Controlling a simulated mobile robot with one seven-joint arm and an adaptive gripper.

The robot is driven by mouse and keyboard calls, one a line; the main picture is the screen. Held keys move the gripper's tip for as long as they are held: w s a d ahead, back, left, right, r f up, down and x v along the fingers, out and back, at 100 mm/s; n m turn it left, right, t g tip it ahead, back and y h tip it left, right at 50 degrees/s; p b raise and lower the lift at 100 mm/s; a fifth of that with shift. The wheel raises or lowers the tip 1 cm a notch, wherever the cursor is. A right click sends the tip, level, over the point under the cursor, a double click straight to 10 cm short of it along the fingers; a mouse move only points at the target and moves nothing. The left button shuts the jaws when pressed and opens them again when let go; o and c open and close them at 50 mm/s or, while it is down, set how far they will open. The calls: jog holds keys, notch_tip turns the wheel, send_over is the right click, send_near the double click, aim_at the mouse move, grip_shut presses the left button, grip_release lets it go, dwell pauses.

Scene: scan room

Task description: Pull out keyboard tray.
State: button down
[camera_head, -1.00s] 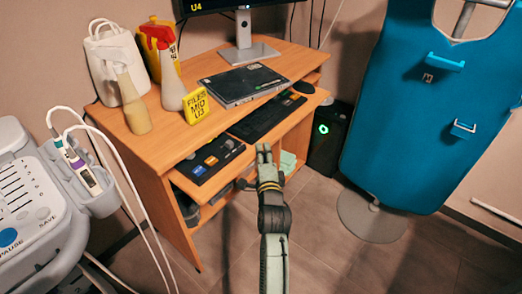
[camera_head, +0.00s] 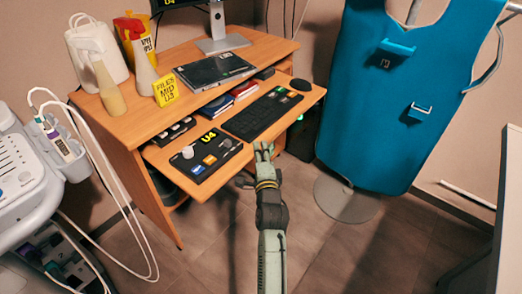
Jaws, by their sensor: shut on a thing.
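The keyboard tray (camera_head: 234,166) is a wooden shelf drawn out from under the desk (camera_head: 140,124). It carries a black keyboard (camera_head: 262,114), a dark control panel (camera_head: 204,158) with coloured buttons and a "U4" label, and a dark mouse (camera_head: 302,85). My gripper (camera_head: 264,151) is at the middle of the tray's front edge, its fingers closed on that edge. The exact contact of the fingertips is too small to see clearly.
On the desk stand a laptop (camera_head: 216,69), spray bottles, a yellow sign (camera_head: 166,91) and a monitor stand (camera_head: 222,43). A blue apron (camera_head: 385,110) hangs at right. A white machine (camera_head: 22,170) with cables is at left. Floor in front is clear.

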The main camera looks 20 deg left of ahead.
jog(key=shift+d, duration=0.1)
dwell(0.3)
jog(key=c, duration=1.6)
grip_release()
jog(key=shift+o, duration=0.2)
jog(key=shift+s, duration=0.1)
jog(key=v, duration=0.7)
jog(key=shift+s, duration=0.15)
jog(key=shift+d, duration=0.15)
